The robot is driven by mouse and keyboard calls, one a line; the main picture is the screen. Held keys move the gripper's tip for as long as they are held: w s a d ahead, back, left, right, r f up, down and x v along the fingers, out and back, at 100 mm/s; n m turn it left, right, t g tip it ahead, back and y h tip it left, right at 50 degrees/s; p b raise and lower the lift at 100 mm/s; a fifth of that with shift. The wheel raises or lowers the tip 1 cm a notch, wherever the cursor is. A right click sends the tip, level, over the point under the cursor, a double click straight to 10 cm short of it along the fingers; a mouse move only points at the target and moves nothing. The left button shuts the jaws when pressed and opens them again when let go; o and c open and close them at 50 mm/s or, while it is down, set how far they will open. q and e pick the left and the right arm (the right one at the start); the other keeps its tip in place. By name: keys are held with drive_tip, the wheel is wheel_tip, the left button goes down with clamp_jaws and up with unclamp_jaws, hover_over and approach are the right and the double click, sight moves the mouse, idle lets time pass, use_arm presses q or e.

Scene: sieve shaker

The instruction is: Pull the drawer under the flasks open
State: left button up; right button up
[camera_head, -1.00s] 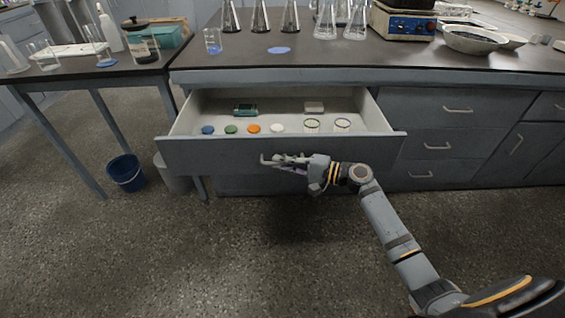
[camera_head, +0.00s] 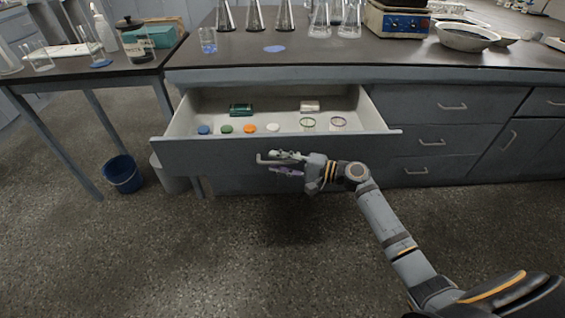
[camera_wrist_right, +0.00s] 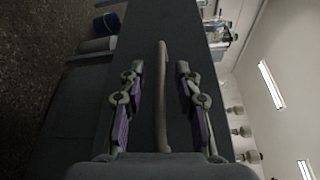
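The drawer (camera_head: 205,157) under the flasks (camera_head: 255,17) stands pulled well out from the bench, its inside showing. Its bar handle (camera_wrist_right: 162,95) runs lengthwise through the right wrist view. My right gripper (camera_head: 287,163) is at the drawer front. In the wrist view the fingers of my right gripper (camera_wrist_right: 160,80) are spread, one on each side of the handle, with a gap to the bar on both sides. My left gripper is not in view.
The drawer holds coloured lids (camera_head: 249,128), round glass dishes (camera_head: 338,122) and a green box (camera_head: 240,109). A blue bucket (camera_head: 123,175) stands on the floor at left. More drawers (camera_head: 420,140) are at right. The floor in front is clear.

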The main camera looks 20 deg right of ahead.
drive_tip(key=v, duration=1.2)
